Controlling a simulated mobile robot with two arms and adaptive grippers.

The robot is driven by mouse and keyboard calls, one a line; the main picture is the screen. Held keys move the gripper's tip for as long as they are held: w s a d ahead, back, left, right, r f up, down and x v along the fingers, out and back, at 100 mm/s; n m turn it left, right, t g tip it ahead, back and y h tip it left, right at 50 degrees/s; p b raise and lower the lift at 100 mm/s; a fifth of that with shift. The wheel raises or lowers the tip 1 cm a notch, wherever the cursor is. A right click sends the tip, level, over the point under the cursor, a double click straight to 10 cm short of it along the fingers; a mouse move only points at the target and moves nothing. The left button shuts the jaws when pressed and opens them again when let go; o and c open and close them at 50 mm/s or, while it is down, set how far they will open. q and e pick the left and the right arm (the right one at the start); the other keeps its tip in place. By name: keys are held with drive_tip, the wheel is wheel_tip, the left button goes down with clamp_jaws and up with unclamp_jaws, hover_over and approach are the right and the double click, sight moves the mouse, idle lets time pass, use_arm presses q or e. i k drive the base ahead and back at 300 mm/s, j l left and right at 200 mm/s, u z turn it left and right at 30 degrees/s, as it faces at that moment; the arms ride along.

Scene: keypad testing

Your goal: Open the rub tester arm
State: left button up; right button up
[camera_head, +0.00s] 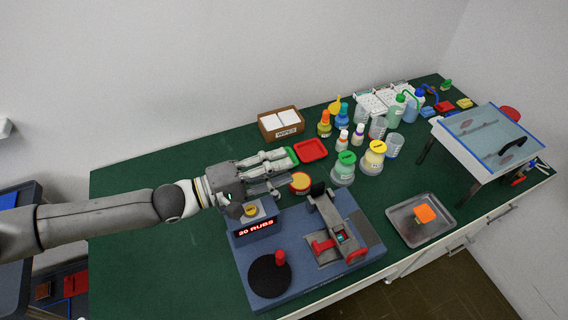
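The rub tester (305,275) is a blue-grey base at the front of the green table. Its display (257,228) reads "20 RUBS" in red. The grey tester arm (335,222) lies over the right part of the base, with a red part near its lower end and a dark tip at its upper end. A black disc (269,276) with a red knob sits at the front left. My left gripper (285,171) is open above the back edge of the tester, left of the arm's dark tip and apart from it. It partly hides the table behind. My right gripper is not in view.
A red tray (311,150), a red-and-yellow round container (300,183) and several bottles stand behind the tester. A metal tray (420,219) with an orange block lies right. A clear-topped box (491,138) stands far right. The table's left part is clear.

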sight(353, 253)
drive_tip(key=k, duration=1.5)
